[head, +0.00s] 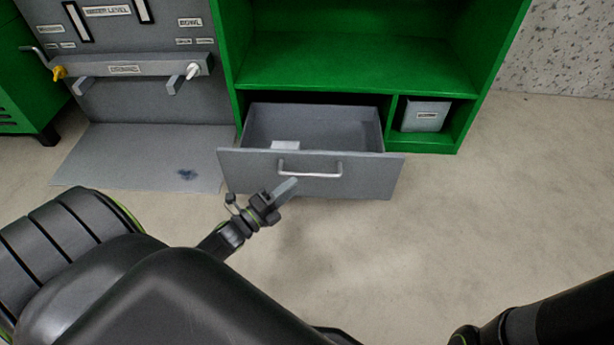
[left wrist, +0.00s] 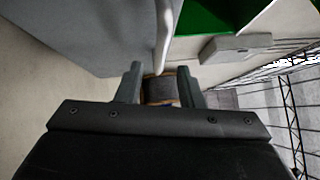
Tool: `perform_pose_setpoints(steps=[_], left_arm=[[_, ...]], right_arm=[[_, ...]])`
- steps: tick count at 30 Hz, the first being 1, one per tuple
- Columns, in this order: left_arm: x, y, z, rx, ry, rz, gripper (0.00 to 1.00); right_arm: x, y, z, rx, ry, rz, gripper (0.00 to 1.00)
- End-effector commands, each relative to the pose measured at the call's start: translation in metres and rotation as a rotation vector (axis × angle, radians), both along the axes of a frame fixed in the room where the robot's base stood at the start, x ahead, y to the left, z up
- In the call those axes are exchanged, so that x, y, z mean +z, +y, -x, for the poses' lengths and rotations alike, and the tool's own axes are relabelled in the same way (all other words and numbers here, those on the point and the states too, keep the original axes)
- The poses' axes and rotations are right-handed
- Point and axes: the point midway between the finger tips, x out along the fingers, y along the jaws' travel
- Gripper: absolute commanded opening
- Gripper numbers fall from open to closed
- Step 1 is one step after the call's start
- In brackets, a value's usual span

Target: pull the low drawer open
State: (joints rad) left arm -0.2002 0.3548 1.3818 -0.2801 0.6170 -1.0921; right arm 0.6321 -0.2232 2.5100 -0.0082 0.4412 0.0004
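The low drawer (head: 240,168) is a grey box under the green cabinet. It stands pulled out, with its inside showing and a small white piece (head: 285,145) in it. Its pale bar handle (head: 312,174) runs across the front; the handle also shows in the left wrist view (left wrist: 164,35). My left gripper (head: 288,187) is in front of the drawer, close to the handle's left end. In the left wrist view its two fingers (left wrist: 160,88) stand apart, with the handle's end just beyond them; contact cannot be told. My right gripper is out of view.
The green cabinet (head: 350,60) stands behind the drawer, with a small grey bin (head: 425,115) in its right cubby. A grey panel (head: 125,100) with a rail and a floor plate (head: 140,160) is at the left. The floor (head: 480,220) right of the drawer is clear.

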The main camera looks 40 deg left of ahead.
Motion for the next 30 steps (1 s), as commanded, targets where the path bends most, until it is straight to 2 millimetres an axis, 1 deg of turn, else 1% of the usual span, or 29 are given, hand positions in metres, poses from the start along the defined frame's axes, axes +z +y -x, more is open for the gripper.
perform_pose_setpoints(steps=[3, 8, 9, 12, 16, 24, 25, 26, 30], left_arm=[[0.001, -0.004, -0.017, 0.0, -0.004, 0.0, 0.34], [0.004, -0.01, -0.038, 0.0, -0.003, 0.001, 0.34], [0.004, -0.011, -0.044, 0.0, -0.003, 0.001, 0.34], [0.006, -0.014, -0.055, 0.0, -0.002, 0.0, 0.34], [0.008, -0.015, -0.061, 0.001, 0.0, 0.001, 0.34], [0.009, -0.016, -0.063, 0.001, 0.0, 0.001, 0.34], [0.009, -0.016, -0.063, 0.001, 0.0, 0.001, 0.33], [0.009, -0.016, -0.063, 0.001, 0.0, 0.001, 0.29], [0.009, -0.016, -0.063, 0.001, 0.0, 0.001, 0.11]], right_arm=[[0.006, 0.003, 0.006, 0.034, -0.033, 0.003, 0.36], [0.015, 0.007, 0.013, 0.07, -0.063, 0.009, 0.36], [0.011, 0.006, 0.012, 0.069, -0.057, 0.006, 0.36], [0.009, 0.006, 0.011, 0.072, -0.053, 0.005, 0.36], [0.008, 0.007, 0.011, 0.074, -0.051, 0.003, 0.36], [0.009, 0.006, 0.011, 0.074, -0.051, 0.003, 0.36], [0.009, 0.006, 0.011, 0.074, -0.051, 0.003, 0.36], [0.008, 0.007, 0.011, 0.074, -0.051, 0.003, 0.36], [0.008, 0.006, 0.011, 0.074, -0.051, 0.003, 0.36]])
